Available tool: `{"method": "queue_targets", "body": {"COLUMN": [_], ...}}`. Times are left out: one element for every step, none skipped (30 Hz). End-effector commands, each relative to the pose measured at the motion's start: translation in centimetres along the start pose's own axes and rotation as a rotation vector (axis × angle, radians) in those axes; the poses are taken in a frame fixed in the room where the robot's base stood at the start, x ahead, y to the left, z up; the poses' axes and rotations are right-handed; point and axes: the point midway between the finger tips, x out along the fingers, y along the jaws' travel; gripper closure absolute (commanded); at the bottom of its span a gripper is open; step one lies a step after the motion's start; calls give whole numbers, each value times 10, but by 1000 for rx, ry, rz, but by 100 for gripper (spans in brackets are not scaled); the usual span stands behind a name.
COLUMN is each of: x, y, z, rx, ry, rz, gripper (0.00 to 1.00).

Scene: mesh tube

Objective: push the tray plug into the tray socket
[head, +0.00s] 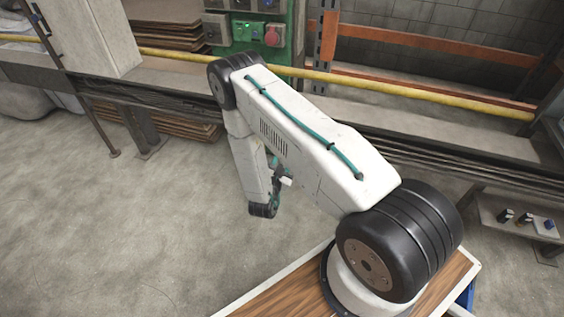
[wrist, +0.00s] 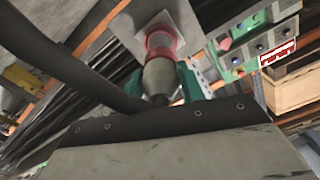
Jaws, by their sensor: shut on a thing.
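In the wrist view, my gripper (wrist: 172,88), with teal fingers, is shut on a grey tapered plug (wrist: 159,76). A thick black cable (wrist: 72,76) curves away to the left beside it. The plug's front end lines up with a red collar (wrist: 163,40) in front of a pale square plate (wrist: 158,17), which looks like the tray socket. They appear to touch or overlap; I cannot tell how deep the plug sits. In the head view, my gripper (head: 279,178) is small and partly hidden by my arm; plug and tray socket cannot be made out there.
A green panel (head: 246,32) with a red round socket (head: 272,37) stands behind the bench. A yellow pipe (head: 420,98) runs along the bench. A low shelf (head: 510,222) with small parts is at the right. The floor (head: 130,215) at left is clear.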

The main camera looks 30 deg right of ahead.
Motion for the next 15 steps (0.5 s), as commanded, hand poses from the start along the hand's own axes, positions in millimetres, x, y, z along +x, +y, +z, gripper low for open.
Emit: {"method": "queue_targets", "body": {"x": [0,0,0,1,1,2,4,5,7,9,12,15,18,21,25], "y": [0,0,0,0,0,0,0,0,0,0,0,0,0,0,0], "z": [0,0,0,0,0,0,0,0,0,0,0,0,0,0,0], "rx": [0,0,0,0,0,1,1,1,1,1,1,1,1,1,2], "ry": [0,0,0,-1,-1,-1,-1,-1,-1,-1,-1,-1,-1,-1,-1], "rz": [0,0,0,0,0,1,1,1,1,1,1,2,2,2,2], "gripper": [82,82,82,82,82,82,82,82,82,82,82,82,82,82,82]}}
